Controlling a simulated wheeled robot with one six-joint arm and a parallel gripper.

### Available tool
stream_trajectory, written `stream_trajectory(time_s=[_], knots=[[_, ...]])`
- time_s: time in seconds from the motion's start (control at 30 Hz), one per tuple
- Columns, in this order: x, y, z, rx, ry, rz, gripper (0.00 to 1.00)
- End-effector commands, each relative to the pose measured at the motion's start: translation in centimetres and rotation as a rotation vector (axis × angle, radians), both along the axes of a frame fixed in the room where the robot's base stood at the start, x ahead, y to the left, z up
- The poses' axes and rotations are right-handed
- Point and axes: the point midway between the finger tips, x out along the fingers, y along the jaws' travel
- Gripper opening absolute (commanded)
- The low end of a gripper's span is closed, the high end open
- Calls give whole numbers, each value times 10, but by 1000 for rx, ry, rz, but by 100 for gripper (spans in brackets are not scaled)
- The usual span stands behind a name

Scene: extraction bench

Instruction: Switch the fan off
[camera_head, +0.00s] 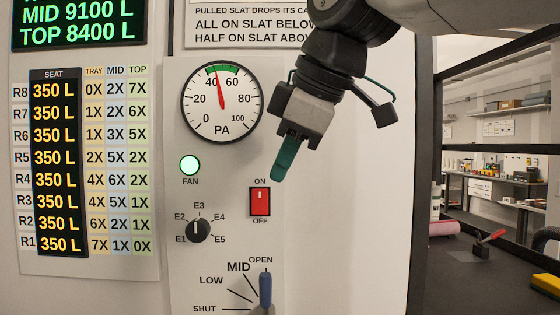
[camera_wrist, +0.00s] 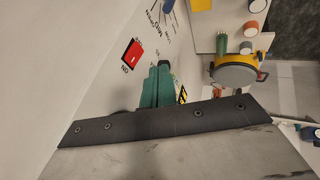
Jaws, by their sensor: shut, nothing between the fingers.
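The fan switch (camera_head: 260,202) is a red rocker on the light panel, with ON printed above it and OFF below. It also shows in the wrist view (camera_wrist: 132,50), where nothing covers it. I cannot tell for sure which half is pressed in. The round FAN lamp (camera_head: 190,165) to its upper left glows green. My gripper (camera_head: 277,176) has green fingers, shut and empty, pointing down just above and right of the switch. In the wrist view the fingers (camera_wrist: 160,82) stand apart from the switch in the picture; contact is not visible.
A pressure gauge (camera_head: 222,100) above reads a little under 50 PA. A black selector knob (camera_head: 198,230) points near E3. A blue lever (camera_head: 265,290) stands below the switch near OPEN. A dark-framed opening with a bench (camera_head: 450,285) lies right.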

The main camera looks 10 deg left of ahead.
Motion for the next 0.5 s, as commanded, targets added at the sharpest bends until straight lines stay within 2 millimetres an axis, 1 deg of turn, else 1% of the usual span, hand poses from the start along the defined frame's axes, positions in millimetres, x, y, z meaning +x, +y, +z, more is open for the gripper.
stream_trajectory(time_s=[0.03,0.1,0.33,0.4,0.5], knots=[[4,5,-10,-2,3,0,0],[9,12,-23,-3,3,2,0],[25,34,-63,-3,2,1,0],[38,37,-63,0,0,-1,0],[51,40,-65,0,0,0,0]])
